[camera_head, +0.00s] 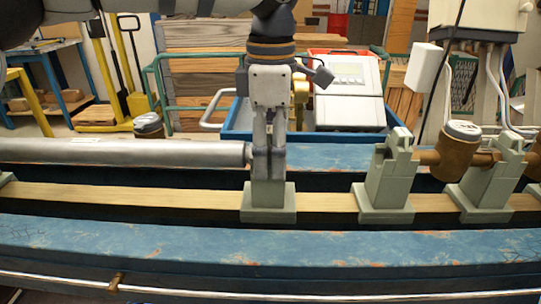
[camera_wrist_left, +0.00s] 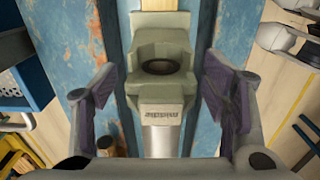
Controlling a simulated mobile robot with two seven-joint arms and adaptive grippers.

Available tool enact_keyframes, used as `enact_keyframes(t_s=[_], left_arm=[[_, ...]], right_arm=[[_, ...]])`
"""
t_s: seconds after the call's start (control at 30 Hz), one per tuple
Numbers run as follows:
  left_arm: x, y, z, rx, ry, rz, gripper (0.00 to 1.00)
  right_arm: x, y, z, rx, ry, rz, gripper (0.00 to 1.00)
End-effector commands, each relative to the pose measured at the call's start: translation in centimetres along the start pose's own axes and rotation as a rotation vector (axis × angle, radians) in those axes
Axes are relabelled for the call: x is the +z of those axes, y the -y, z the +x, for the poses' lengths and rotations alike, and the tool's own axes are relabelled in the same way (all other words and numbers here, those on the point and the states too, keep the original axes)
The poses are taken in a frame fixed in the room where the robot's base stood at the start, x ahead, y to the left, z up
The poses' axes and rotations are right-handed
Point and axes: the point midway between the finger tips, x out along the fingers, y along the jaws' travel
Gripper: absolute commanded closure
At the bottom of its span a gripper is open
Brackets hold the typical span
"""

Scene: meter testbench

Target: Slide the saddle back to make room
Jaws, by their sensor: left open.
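A grey-green saddle (camera_head: 268,205) sits on the wooden strip of the bench, left of the other saddles in the head view. The end of a long grey pipe (camera_head: 120,151) meets it from the left. My left gripper (camera_head: 268,165) comes down over this saddle from above. In the left wrist view the saddle (camera_wrist_left: 162,28) lies between the two spread fingers of my left gripper (camera_wrist_left: 160,85), with a gap visible on each side. The pipe (camera_wrist_left: 162,140) shows below it there. The gripper hides the saddle's upper part in the head view. My right gripper is not in view.
Two more saddles (camera_head: 388,190) (camera_head: 487,190) stand to the right, with a brass meter (camera_head: 456,150) between them. The wooden strip (camera_head: 325,202) is bare between the left saddle and the middle one. A blue rail (camera_head: 200,250) runs along the front. A blue crate (camera_head: 237,120) stands behind.

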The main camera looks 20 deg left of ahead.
Motion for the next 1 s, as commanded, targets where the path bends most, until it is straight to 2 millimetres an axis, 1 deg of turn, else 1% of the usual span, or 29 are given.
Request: enact_keyframes(t_s=[0.03, 0.2, 0.3, 0.4, 0.5, 0.6, 1.0], left_arm=[[0.1, 0.0, -1.2, 0.004, 0.003, 0.000, 0.32], [0.1, 0.0, -5.4, 0.004, 0.004, -0.002, 0.32], [0.1, 0.0, -7.5, 0.002, 0.004, 0.000, 0.32], [0.0, 0.0, -8.9, 0.001, 0.001, -0.002, 0.32], [0.0, 0.0, -9.8, 0.000, 0.000, 0.000, 0.32], [0.0, 0.1, -10.2, 0.000, 0.001, 0.000, 0.32], [0.0, 0.1, -10.2, -0.001, 0.001, 0.000, 0.32]], right_arm=[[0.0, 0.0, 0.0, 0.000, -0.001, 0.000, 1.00], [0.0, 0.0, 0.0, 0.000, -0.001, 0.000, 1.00], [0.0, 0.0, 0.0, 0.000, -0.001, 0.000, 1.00], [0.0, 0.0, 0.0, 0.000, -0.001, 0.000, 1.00], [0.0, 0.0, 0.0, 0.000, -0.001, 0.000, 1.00], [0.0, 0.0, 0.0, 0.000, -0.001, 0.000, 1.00], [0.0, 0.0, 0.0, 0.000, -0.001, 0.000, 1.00]])
